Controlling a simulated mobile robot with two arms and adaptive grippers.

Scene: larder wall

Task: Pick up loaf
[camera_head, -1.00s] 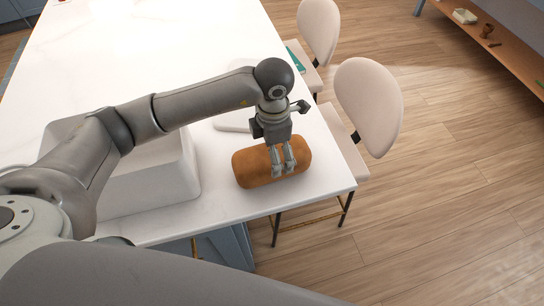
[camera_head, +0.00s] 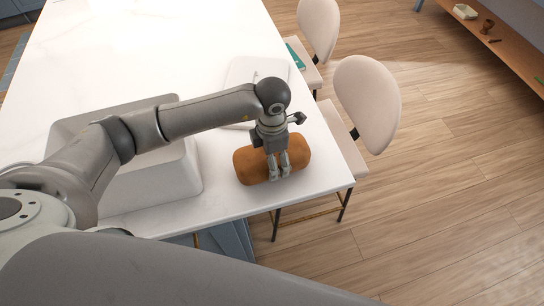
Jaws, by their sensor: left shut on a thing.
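The loaf (camera_head: 252,166) is a brown, rounded block near the front right corner of the white table (camera_head: 225,200). My left gripper (camera_head: 279,174) reaches down over it from above, its fingers at the right part of the loaf. The gripper is shut on the loaf, and its fingers hide a strip of it. I cannot tell whether the loaf is clear of the tabletop. My right gripper is not in view.
A pale grey box-like container (camera_head: 150,185) stands left of the loaf. A flat white board (camera_head: 250,72) lies behind my arm. Cream chairs (camera_head: 365,100) stand along the table's right edge. Wooden floor lies beyond, with a low shelf (camera_head: 510,50) at the top right.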

